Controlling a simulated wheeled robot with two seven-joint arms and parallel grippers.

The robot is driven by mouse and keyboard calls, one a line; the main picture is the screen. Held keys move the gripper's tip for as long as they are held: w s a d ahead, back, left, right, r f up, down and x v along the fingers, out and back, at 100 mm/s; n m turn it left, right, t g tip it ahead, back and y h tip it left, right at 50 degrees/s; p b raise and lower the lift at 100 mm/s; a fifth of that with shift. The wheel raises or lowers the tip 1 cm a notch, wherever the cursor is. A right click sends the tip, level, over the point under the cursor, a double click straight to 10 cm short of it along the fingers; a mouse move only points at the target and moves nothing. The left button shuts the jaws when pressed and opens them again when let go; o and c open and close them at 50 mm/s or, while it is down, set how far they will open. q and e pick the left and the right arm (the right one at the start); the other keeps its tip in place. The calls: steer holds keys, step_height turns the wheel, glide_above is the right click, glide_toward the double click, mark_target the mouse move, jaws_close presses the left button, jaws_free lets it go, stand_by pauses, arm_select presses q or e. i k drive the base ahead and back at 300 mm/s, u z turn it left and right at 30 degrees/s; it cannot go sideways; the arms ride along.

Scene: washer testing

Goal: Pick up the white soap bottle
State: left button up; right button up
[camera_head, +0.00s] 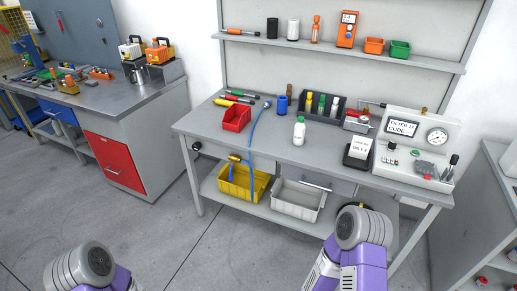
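A white soap bottle (299,132) with a green cap stands upright on the grey workbench (270,146), near the middle of its top. My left arm shows at the bottom left and my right arm at the bottom right, in front of the bench. Both are well short of the bottle and do not touch it. The fingers of both grippers are outside the view.
A red bin (236,118), a blue hose (252,128), a dark rack of bottles (322,107) and a gauge panel (418,150) share the benchtop. A yellow bin (243,183) and a grey bin (298,200) sit on the lower shelf. Bare benchtop surrounds the bottle's front.

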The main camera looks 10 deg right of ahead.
mark_target(299, 128)
steer(key=z, duration=1.3)
steer(key=i, duration=0.95)
